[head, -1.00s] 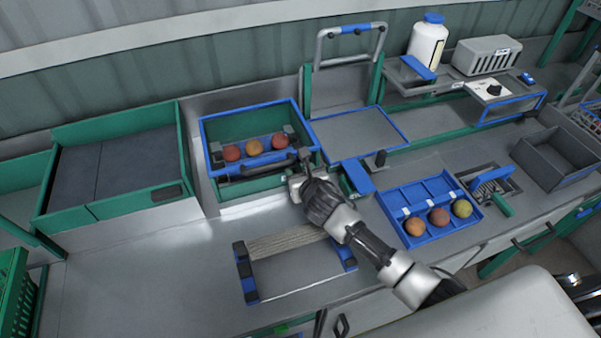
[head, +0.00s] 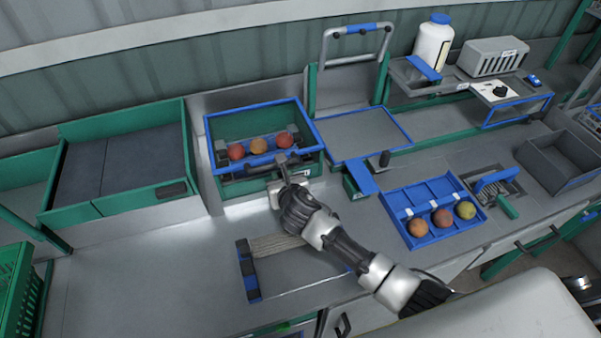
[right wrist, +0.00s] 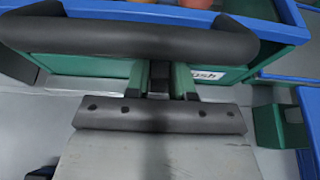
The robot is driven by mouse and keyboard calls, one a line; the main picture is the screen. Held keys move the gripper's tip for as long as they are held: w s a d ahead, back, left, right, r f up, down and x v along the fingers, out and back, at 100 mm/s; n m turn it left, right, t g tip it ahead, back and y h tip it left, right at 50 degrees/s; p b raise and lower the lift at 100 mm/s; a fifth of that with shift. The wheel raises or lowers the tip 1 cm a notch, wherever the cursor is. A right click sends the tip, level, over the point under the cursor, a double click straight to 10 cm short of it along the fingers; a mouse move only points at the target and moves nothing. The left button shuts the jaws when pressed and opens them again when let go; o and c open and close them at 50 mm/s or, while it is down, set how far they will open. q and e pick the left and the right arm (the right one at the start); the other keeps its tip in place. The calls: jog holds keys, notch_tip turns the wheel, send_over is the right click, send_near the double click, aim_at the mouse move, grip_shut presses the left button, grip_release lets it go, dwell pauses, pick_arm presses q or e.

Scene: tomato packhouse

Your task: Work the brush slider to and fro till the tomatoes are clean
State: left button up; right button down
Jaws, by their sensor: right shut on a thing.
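The wash box (head: 264,185), green with a blue rim, stands at the back of the bench. Three tomatoes (head: 258,145), reddish and orange, lie in a row inside it. The brush slider's dark handle bar (head: 258,161) runs across the front of the box. It also shows large in the right wrist view (right wrist: 120,37). My right gripper (head: 283,163) is at the right part of this bar and shut on it. The brush itself is hidden. My left gripper is not in view.
A blue tray (head: 436,190) with three more tomatoes lies to the right. A blue-ended rack (head: 248,272) lies in front of the box, partly behind my right arm. A green-sided bin (head: 125,202) stands left.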

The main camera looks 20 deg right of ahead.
aim_at(233, 184)
jog(key=a, duration=1.2)
jog(key=shift+s+a, duration=0.2)
jog(key=shift+s, duration=0.05)
jog(key=c, duration=1)
grip_release()
jog(key=shift+o, duration=0.2)
jog(key=v, duration=1)
jog(key=shift+s+b, duration=0.35)
jog(key=shift+r, duration=0.1)
